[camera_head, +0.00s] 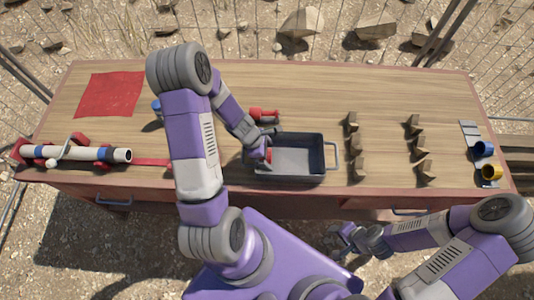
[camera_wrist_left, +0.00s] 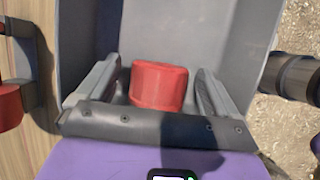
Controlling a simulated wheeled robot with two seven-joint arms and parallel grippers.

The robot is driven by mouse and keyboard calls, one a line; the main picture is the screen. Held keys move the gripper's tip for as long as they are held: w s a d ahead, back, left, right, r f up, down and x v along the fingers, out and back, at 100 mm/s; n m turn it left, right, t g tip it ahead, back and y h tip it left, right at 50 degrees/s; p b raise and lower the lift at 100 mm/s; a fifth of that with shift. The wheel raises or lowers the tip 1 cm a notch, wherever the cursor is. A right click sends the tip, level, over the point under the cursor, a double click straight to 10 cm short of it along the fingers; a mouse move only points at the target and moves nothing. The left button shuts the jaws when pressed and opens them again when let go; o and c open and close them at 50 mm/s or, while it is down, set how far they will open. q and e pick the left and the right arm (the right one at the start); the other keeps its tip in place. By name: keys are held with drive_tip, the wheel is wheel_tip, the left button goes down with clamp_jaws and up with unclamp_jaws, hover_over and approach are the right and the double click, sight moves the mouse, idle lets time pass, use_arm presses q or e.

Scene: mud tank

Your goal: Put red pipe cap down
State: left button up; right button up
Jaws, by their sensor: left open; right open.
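The red pipe cap (camera_wrist_left: 158,86) lies inside the grey tray (camera_wrist_left: 185,30), between the two spread fingers of my left gripper (camera_wrist_left: 157,66), with a gap showing on each side. In the head view my left gripper (camera_head: 264,154) is at the tray's left end, and a bit of red cap (camera_head: 268,155) shows there, mostly hidden by the gripper. The tray (camera_head: 298,163) stands near the table's front edge. My right gripper (camera_head: 345,236) is open and empty, in front of the table and below its edge.
Another red part (camera_head: 262,114) lies just behind the tray. Wooden cradles (camera_head: 351,145) stand to its right, with blue (camera_head: 484,148) and yellow (camera_head: 492,171) caps further right. A white pipe assembly (camera_head: 75,153) and a red mat (camera_head: 109,94) are at left.

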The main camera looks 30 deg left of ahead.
use_arm(q)
drive_tip(key=p+v, duration=0.5)
drive_tip(key=v, duration=0.7)
drive_tip(key=shift+r, duration=0.35)
drive_tip(key=shift+s, duration=0.15)
